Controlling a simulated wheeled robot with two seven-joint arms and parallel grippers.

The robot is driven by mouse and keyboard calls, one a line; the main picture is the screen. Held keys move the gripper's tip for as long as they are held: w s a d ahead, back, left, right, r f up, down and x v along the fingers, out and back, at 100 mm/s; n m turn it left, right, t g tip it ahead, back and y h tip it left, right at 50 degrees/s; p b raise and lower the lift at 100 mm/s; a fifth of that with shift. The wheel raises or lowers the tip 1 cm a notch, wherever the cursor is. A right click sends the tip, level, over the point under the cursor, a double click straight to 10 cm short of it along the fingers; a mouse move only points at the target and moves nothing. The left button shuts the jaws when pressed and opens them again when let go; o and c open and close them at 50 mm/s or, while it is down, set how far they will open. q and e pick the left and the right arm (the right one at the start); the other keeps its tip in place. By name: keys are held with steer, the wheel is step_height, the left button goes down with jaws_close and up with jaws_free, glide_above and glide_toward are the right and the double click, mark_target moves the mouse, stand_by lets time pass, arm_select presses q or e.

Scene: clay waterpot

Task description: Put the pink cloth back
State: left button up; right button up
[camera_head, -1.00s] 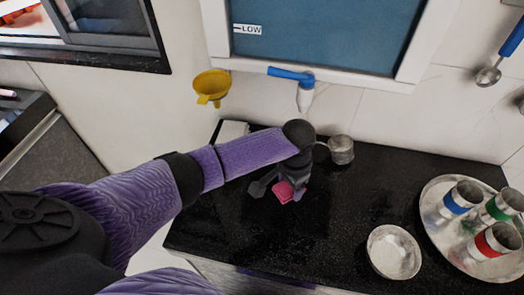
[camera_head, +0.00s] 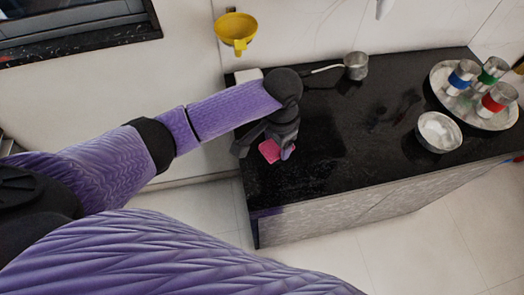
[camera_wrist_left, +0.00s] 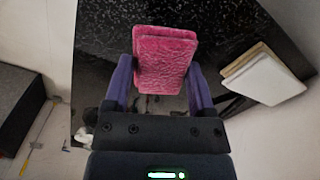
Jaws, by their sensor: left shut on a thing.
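The pink cloth (camera_head: 270,151) is a small folded square with a soft, textured surface. My left gripper (camera_head: 275,146) is shut on it over the left end of the black counter. In the left wrist view the cloth (camera_wrist_left: 165,58) sits between the two purple fingers of the gripper (camera_wrist_left: 162,85), above the counter top. I cannot tell how high above the counter it is. A pale folded cloth or pad (camera_wrist_left: 262,78) lies near the counter's edge in the wrist view. My right gripper is not in view.
The black counter (camera_head: 340,150) has bare room in its middle. A small metal pot (camera_head: 356,66) stands at the back. A metal bowl (camera_head: 438,133) and a round tray (camera_head: 508,118) with several banded cups are at the right. A yellow funnel (camera_head: 236,30) hangs on the wall.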

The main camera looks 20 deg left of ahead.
mark_target(276, 165)
arm_select(q)
step_height(276, 165, down, 8)
steer(key=b, duration=0.3)
steer(key=shift+w+d+f, duration=0.1)
steer(key=shift+d+f, duration=0.05)
steer(key=shift+r, duration=0.2)
steer(key=o, duration=1.1)
steer(key=shift+f, duration=0.15)
steer(key=shift+o, duration=0.2)
step_height(276, 165, up, 12)
steer(key=p, duration=0.5)
steer(key=shift+f, duration=0.25)
steer(key=shift+r, duration=0.45)
